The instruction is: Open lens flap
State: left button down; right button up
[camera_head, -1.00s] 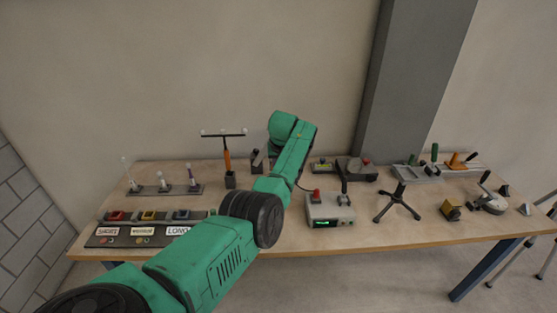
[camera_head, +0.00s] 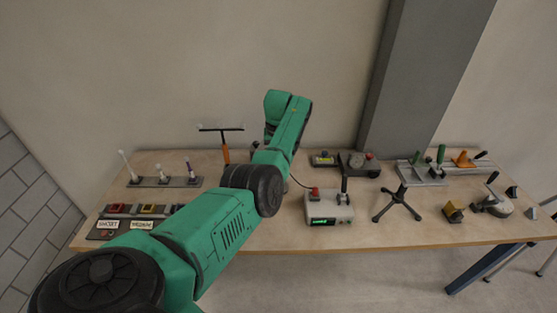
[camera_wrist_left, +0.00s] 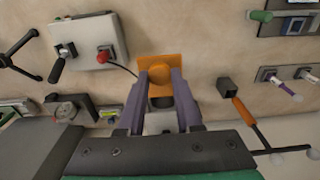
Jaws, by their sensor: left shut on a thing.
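An orange plate (camera_wrist_left: 172,64), which looks like the lens flap, shows in the left wrist view at the tips of my left gripper (camera_wrist_left: 161,78). The two purple-grey fingers are shut on it, one on each side. A dark round part (camera_wrist_left: 160,101) lies between the fingers, and I cannot tell whether it is the lens. In the head view my green left arm (camera_head: 225,225) reaches across the table, its raised wrist at the back edge. The arm hides the flap and the left fingertips there. My right gripper is in neither view.
A grey box with a red button (camera_head: 330,208) stands right of my arm; it also shows in the left wrist view (camera_wrist_left: 85,42). An orange T-handle (camera_head: 226,150) stands left of the wrist. A black tripod stand (camera_head: 397,203) and several fixtures fill the table's right side.

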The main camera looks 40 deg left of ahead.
pick_arm(q)
jog(key=c, duration=0.6)
grip_release()
jog(key=shift+s+d+f, duration=0.1)
jog(key=shift+s+f, duration=0.05)
jog(key=shift+f, duration=0.1)
jog(key=shift+r, duration=0.1)
jog(key=shift+r, duration=0.5)
notch_tip(320, 180, up, 14)
jog(key=b, duration=0.3)
jog(key=shift+s+d+f+b, duration=0.15)
jog(key=shift+s+f+b, duration=0.1)
jog(key=shift+b, duration=0.1)
jog(key=shift+w, duration=0.1)
